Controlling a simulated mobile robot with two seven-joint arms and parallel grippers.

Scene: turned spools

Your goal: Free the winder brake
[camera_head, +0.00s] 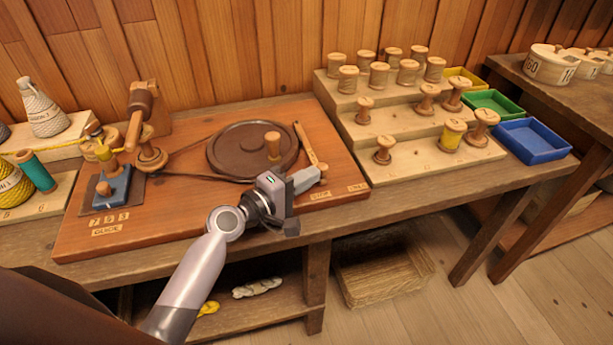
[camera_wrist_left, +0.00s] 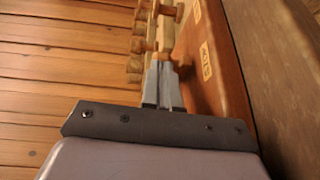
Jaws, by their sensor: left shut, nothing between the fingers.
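The winder stands on a reddish wooden board (camera_head: 190,215) in the head view. It has a dark round wheel (camera_head: 235,150) with an upright wooden peg handle (camera_head: 272,146). The brake lever (camera_head: 306,143), a slim pale wooden arm, lies just right of the wheel. Its near end is at the fingertips of my left gripper (camera_head: 316,175); I cannot tell whether they touch. The left gripper is shut and empty. In the left wrist view the closed fingers (camera_wrist_left: 164,72) point along the board beside a small wooden part. My right gripper is not in view.
A stepped wooden rack (camera_head: 420,155) with several spools stands right of the board. Yellow, green and blue trays (camera_head: 532,140) sit beyond it. A blue guide block (camera_head: 112,187) and a thread spool (camera_head: 151,155) are at the board's left.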

